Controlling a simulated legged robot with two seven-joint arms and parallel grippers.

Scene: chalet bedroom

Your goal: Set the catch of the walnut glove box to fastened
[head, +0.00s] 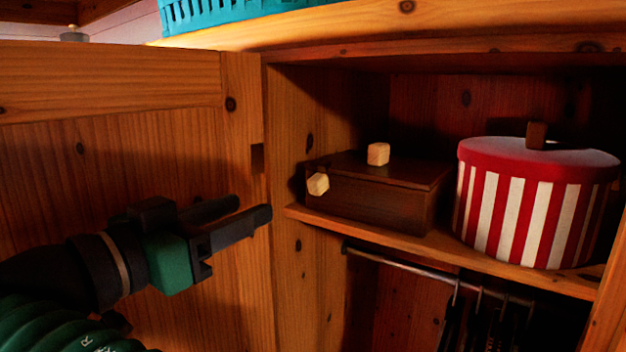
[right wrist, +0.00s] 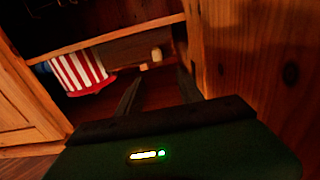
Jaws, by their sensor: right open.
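The dark brown walnut glove box (head: 378,202) sits on the wardrobe shelf. A pale block knob (head: 378,153) stands on its lid, which looks closed. A second pale knob (head: 318,184) is on its front near the left end; whether this is the catch, and how it is set, I cannot tell. My right gripper (head: 252,207) is open and empty, left of the box and apart from it, in front of the wooden door. In the right wrist view the box (right wrist: 125,50) and its pale knobs show beyond the two fingers. My left gripper is not in view.
A red-and-white striped round box (head: 540,205) stands right of the walnut box. A rail with hangers (head: 400,268) runs below the shelf (head: 440,243). The wardrobe's wooden door (head: 120,160) fills the left side. A teal basket (head: 230,12) sits on top.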

